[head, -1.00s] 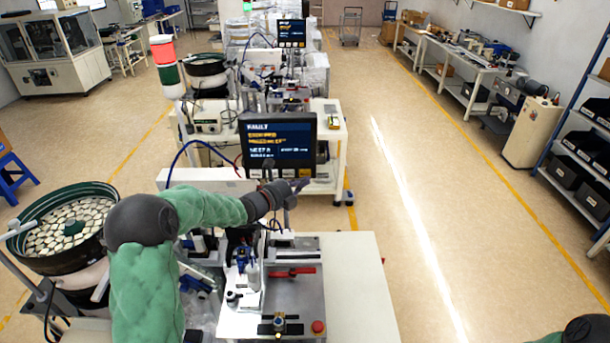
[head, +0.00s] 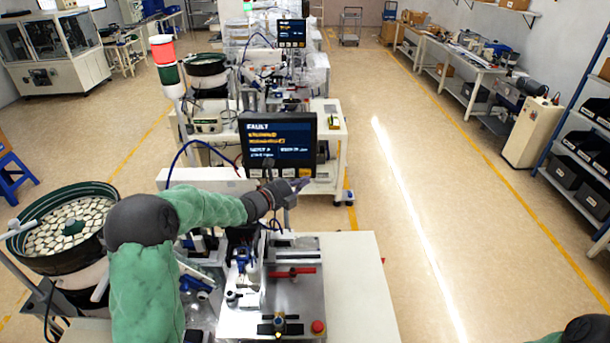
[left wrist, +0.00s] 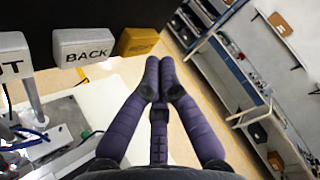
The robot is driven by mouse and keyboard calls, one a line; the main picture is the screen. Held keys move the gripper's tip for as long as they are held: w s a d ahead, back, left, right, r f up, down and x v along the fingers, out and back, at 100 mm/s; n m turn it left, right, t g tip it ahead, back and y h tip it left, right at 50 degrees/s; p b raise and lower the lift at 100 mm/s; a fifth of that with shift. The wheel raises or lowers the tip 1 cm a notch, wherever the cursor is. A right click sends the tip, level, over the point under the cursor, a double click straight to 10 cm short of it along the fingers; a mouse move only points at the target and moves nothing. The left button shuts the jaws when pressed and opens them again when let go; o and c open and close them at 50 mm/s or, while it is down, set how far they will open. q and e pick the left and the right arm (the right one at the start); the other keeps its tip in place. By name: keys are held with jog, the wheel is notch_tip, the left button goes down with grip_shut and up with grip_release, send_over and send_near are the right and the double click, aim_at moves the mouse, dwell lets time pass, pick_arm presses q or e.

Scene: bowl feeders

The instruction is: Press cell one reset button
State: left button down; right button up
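The cell one screen (head: 278,140) stands above the near machine and shows a FAULT message. A row of buttons sits along its lower edge, with a yellow button (head: 307,171) at the right end. In the left wrist view the yellow button (left wrist: 138,41) is beside a white BACK button (left wrist: 84,47). No RESET label is readable. My left gripper (head: 301,184) is just below the yellow button in the head view. In the left wrist view its purple fingertips (left wrist: 159,76) are together and empty, with a visible gap to the yellow button. My right gripper is out of view.
The near machine's metal plate (head: 298,297) carries a red handle (head: 292,272) and a red knob (head: 318,327). A bowl feeder (head: 66,228) stands at left. A second cell with its own screen (head: 292,33) stands behind. The floor to the right is clear.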

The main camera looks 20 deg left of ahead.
pick_arm(q)
jog(key=shift+w+a+b, duration=0.15)
jog(key=shift+w+b, duration=0.2)
jog(key=shift+w+a, duration=0.2)
jog(key=shift+w, duration=0.2)
dwell(1.0)
jog(key=shift+b, duration=0.35)
jog(key=shift+s+d, duration=0.1)
jog(key=shift+s, duration=0.1)
jog(key=shift+s+d+b, duration=0.3)
jog(key=shift+s+b, duration=0.3)
jog(key=shift+b, duration=0.15)
